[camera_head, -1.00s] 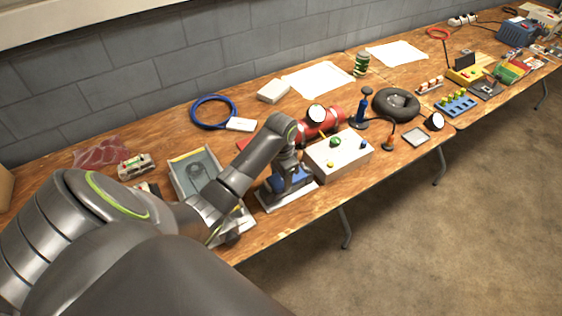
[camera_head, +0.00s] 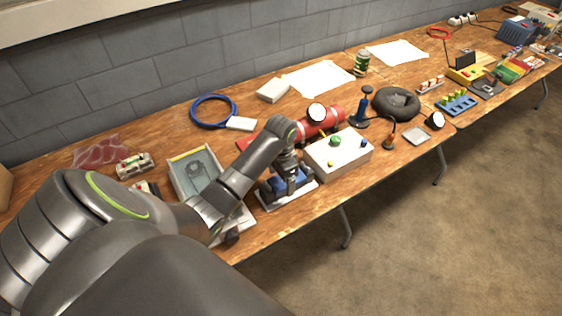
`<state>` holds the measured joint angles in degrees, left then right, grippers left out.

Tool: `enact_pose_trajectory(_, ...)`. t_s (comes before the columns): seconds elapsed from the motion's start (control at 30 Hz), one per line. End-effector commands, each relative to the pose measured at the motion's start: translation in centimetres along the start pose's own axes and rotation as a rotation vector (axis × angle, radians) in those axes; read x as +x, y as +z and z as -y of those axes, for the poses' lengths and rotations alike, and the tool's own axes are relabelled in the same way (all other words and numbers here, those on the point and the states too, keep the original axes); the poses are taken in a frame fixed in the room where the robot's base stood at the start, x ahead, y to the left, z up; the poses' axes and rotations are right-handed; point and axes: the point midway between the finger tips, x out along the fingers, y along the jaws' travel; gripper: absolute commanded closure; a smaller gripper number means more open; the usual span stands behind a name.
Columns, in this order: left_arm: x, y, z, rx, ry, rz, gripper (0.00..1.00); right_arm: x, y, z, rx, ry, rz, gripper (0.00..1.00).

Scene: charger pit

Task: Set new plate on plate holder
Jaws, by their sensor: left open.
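My left arm comes in from the left, and its gripper (camera_head: 288,183) points down over a blue block-like fixture on a pale flat base (camera_head: 272,205). The gripper is open. The fixture may be the plate holder, but its top is mostly hidden by the gripper. I cannot tell whether the fingers touch it or whether a plate is on it. My right gripper is not in view.
A white box with coloured buttons (camera_head: 345,157) stands close right of the gripper. A red cylinder (camera_head: 322,120) lies behind it. A grey tray (camera_head: 178,182) is to the left, partly behind my arm. The wooden table's front edge (camera_head: 290,226) is near.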

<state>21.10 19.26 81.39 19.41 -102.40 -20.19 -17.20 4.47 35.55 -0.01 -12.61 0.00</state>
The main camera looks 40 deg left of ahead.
Motion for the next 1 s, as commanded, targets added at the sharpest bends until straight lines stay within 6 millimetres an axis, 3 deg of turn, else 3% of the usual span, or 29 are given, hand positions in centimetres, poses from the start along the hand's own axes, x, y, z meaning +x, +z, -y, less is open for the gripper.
enact_pose_trajectory(0.23, -1.7, -0.1, 0.1, -0.001, -0.003, -0.003, 0.19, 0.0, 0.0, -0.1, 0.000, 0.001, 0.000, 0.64)
enact_pose_trajectory(0.43, -6.2, -0.1, 0.1, 0.001, -0.005, -0.005, 0.19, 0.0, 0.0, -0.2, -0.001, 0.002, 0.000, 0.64)
enact_pose_trajectory(0.57, -9.7, 0.0, 0.1, 0.001, -0.003, -0.002, 0.19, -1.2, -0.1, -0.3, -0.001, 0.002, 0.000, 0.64)
enact_pose_trajectory(1.0, -14.9, 0.0, 0.0, 0.000, 0.000, 0.000, 0.19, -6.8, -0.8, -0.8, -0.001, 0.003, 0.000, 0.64)
